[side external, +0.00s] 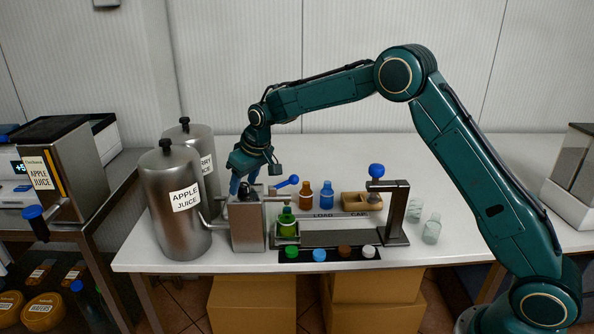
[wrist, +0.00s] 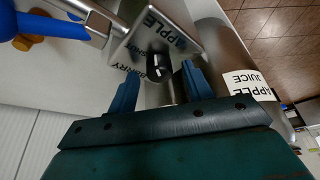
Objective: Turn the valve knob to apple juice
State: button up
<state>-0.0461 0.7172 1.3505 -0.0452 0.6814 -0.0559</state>
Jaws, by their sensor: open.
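The black valve knob (wrist: 158,68) with a white mark sits on top of the grey metal valve box (side external: 248,225). The box top carries the words APPLE and BERRY, and a third word that I read as SHUT. I cannot tell for certain which word the mark points at. My gripper (wrist: 160,73) is open, its two blue fingers on either side of the knob and apparently just above it, not closed on it. In the side view my gripper (side external: 243,181) points down over the box. The apple juice tank (side external: 177,220) stands left of the box.
A second tank (side external: 203,150) stands behind the first. A blue-ended lever (side external: 288,181) is right of the box. A green bottle (side external: 287,222) stands by the filling rail, with brown (side external: 305,194) and blue (side external: 326,195) bottles behind. The capping post (side external: 397,215) is further right.

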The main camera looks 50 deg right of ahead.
jog(key=n+y, duration=0.1)
jog(key=n, duration=0.2)
jog(key=shift+d+n, duration=0.15)
jog(key=shift+n, duration=0.15)
jog(key=w+v, duration=0.1)
jog(key=v, duration=1.3)
jog(key=s+r+m, duration=0.1)
jog(key=s+r, duration=0.2)
jog(key=s, duration=0.6)
jog(key=s+r+m, duration=0.1)
jog(key=s+r, duration=0.3)
jog(key=s, duration=0.6)
jog(key=shift+s+r, duration=0.15)
jog(key=w+a+f+m+h, duration=0.1)
jog(key=w+f, duration=0.2)
jog(key=w, duration=0.6)
jog(key=w+a+f+m, duration=0.1)
jog(key=w+f, duration=0.3)
jog(key=w, duration=0.5)
jog(key=shift+w+a+f+m+h, duration=0.3)
jog(key=shift+m+h, duration=0.1)
jog(key=shift+m, duration=0.4)
jog(key=shift+f, duration=0.1)
